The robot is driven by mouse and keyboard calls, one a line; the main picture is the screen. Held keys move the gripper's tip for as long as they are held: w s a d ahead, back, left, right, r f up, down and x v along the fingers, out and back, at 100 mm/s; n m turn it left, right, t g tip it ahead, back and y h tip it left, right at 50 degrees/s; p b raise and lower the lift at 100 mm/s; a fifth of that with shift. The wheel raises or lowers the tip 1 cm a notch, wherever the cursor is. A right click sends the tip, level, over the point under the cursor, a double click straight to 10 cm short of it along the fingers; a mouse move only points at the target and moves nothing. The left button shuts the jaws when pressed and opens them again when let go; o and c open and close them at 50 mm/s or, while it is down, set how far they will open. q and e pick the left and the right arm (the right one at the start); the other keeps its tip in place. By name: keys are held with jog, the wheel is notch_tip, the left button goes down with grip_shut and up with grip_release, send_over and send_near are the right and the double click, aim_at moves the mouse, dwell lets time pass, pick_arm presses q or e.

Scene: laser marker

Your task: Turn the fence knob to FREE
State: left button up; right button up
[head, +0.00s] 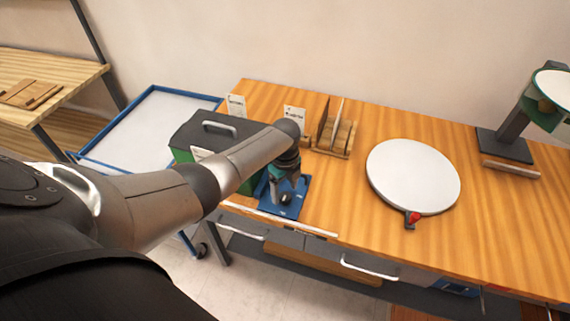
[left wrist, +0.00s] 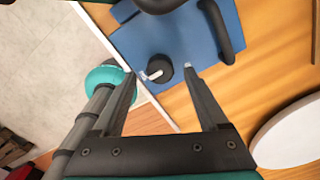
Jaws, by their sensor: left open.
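The knob (left wrist: 158,68) is a small black round knob with a white pointer, on a blue plate (left wrist: 198,30). In the left wrist view the pointer aims to the left and slightly down. In the head view the blue plate (head: 293,210) lies at the front edge of the wooden table, with the dark knob (head: 285,198) on it. My left gripper (left wrist: 159,69) is open; its fingertips appear on either side of the knob, with visible gaps. I cannot tell whether they are level with it. No lettering by the knob is readable. My right gripper is out of view.
A green box with a dark lid (head: 205,130) stands left of the plate. A wooden rack (head: 334,138) stands behind. A white round disc (head: 413,176) with a red-tipped clamp lies to the right. A black curved bar (left wrist: 222,32) rises from the plate near the knob.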

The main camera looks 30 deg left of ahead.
aim_at(285, 196)
pick_arm(q)
notch_tip(285, 196, up, 13)
jog(key=p, duration=0.1)
jog(key=shift+r+p, duration=0.2)
jog(key=shift+p, duration=0.15)
dwell(0.4)
